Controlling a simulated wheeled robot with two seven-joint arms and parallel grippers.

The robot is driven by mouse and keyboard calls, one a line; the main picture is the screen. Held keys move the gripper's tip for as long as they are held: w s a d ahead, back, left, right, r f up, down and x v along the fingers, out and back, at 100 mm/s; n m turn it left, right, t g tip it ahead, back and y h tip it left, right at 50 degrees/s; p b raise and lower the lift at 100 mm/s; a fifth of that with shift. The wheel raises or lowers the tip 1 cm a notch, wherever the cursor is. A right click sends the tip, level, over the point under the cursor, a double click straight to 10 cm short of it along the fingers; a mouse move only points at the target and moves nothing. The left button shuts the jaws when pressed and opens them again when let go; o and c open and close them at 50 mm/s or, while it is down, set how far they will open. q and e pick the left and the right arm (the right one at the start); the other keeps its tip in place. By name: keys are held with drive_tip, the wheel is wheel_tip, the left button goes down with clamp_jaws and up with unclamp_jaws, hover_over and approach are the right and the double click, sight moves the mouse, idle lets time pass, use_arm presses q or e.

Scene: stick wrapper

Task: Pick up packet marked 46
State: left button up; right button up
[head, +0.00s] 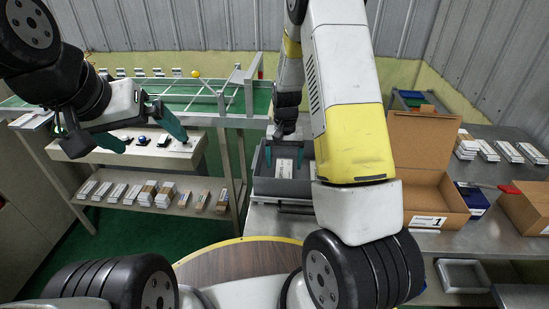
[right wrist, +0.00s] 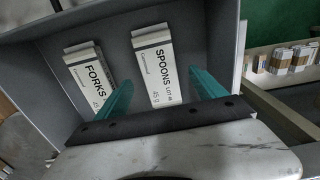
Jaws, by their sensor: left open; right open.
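A grey bin (right wrist: 105,22) holds two white packets lying flat. One packet (right wrist: 158,62) reads "SPOONS" with small lot text that looks like 46. The other packet (right wrist: 92,75), to its left, reads "FORKS". My right gripper (right wrist: 160,80) is open over the bin, its teal fingers on either side of the spoons packet's lower part. I cannot tell whether they touch it. In the head view the right gripper (head: 284,152) points down into the bin (head: 275,188), near a white packet (head: 284,168). My left gripper (head: 152,144) is open and empty, above the left shelf.
A left shelf unit (head: 108,155) carries several small packets on its lower board. An open cardboard box (head: 425,180) marked 1 stands right of the bin. A red-handled tool (head: 508,189), a brown box (head: 525,207) and several white stacks (head: 487,150) are on the right table.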

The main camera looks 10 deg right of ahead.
sight(284, 170)
drive_tip(key=shift+f, duration=1.55)
drive_tip(key=shift+r, duration=0.1)
drive_tip(key=c, duration=1.5)
